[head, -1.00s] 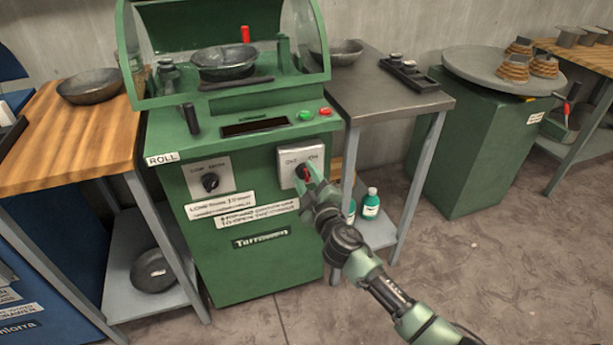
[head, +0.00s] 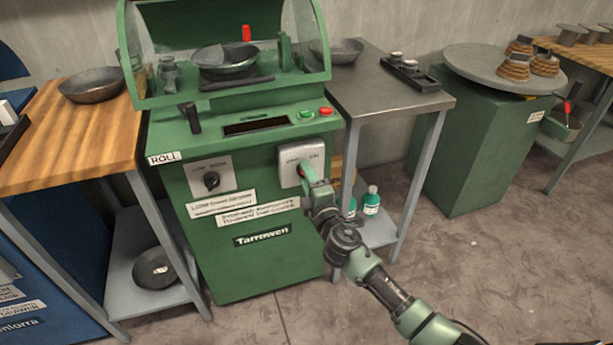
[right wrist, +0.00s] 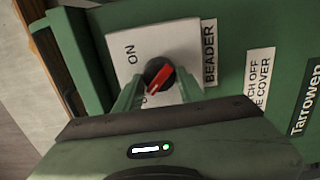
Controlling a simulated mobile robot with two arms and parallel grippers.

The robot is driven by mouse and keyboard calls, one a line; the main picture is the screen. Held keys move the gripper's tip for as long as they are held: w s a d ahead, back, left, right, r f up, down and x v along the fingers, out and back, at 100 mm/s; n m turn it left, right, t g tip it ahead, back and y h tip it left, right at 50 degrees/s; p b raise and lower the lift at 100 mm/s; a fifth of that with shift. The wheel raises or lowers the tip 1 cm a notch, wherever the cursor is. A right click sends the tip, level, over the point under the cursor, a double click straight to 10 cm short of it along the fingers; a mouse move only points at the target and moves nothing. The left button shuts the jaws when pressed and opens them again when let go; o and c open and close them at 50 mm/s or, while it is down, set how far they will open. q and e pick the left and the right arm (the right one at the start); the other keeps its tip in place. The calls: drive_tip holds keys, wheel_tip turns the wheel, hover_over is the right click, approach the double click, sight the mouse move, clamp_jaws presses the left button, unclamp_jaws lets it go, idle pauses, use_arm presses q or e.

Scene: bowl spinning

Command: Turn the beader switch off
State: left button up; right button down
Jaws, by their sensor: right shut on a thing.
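The beader switch (right wrist: 159,76) is a round black knob with a red bar on a pale plate (right wrist: 140,38) marked ON and BEADER. In the right wrist view the red bar lies slantwise; a second label beside the knob is partly hidden. My right gripper (right wrist: 160,90) has its two green fingers on either side of the knob and is shut on it. In the head view my right gripper (head: 307,180) is at the plate (head: 289,160) on the green machine's front and covers most of the knob. My left gripper is not in view.
The green machine (head: 262,270) has a clear hood over a metal bowl (head: 225,60), a LOW/HIGH knob (head: 211,180), and green and red buttons (head: 326,111). A grey side table (head: 390,92) stands right of it, with bottles below. A wooden bench (head: 65,140) stands left.

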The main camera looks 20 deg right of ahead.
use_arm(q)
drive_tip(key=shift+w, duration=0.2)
use_arm(e)
drive_tip(key=shift+f, duration=0.1)
drive_tip(key=c, duration=0.9)
unclamp_jaws()
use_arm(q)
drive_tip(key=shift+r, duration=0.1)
use_arm(e)
drive_tip(key=shift+s, duration=0.1)
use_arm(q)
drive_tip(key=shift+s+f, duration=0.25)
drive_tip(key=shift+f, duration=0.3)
use_arm(e)
drive_tip(key=s, duration=0.7)
drive_tip(key=shift+s+d, duration=0.15)
drive_tip(key=shift+s, duration=0.2)
